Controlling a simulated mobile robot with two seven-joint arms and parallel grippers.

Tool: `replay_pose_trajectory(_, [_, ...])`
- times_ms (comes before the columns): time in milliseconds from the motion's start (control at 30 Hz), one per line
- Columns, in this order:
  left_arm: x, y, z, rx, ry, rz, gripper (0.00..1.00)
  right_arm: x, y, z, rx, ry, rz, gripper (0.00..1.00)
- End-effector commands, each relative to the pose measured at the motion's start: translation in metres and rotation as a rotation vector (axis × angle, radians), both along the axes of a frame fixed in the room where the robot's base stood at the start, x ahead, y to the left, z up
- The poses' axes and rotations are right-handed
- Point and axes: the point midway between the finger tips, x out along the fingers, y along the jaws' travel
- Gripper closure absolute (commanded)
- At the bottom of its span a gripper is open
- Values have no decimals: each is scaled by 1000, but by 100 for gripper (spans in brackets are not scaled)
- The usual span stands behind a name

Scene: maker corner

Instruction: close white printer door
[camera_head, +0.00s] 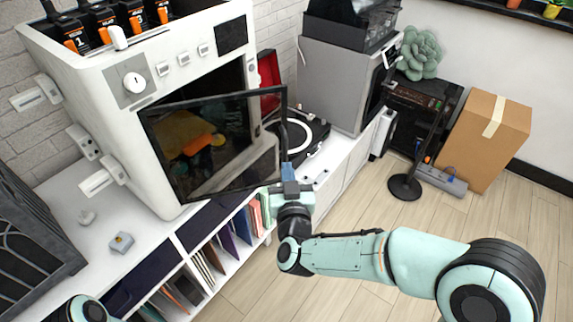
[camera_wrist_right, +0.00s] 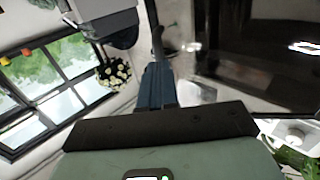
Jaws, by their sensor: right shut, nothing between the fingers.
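The white printer (camera_head: 110,84) stands on the white cabinet at the left. Its door (camera_head: 220,140), a dark see-through panel in a thin black frame, stands open, swung out from the front. Part of the printer's dark opening shows behind it. My right gripper (camera_head: 287,168) is shut and empty at the door's lower right corner; I cannot tell whether it touches the frame. In the right wrist view, the shut fingers (camera_wrist_right: 157,85) point up beside the dark door panel (camera_wrist_right: 255,45), which fills the right side. My left gripper is out of view; only a piece of my left arm shows at the bottom left.
A turntable (camera_head: 305,135) sits right of the printer on the cabinet (camera_head: 150,235). A grey machine (camera_head: 340,80) stands farther right. A dark crate (camera_head: 30,235) is at the left. A cardboard box (camera_head: 487,140) and a black stand (camera_head: 405,187) are on the floor.

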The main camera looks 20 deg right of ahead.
Motion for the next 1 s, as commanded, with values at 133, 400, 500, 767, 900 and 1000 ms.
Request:
replay_pose_trajectory(133, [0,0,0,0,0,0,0,17,-3,0,1,0,-1,100])
replay_pose_trajectory(400, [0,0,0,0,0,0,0,23,-4,0,-1,0,0,100])
replay_pose_trajectory(500, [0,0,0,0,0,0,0,23,-4,0,0,0,0,100])
replay_pose_trajectory(767, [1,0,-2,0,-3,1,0,28,-6,-1,-1,-1,15,100])
replay_pose_trajectory(900, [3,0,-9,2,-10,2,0,42,-9,-2,0,-1,61,100])
replay_pose_trajectory(1000, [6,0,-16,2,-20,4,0,58,-12,-3,-1,-2,111,100])
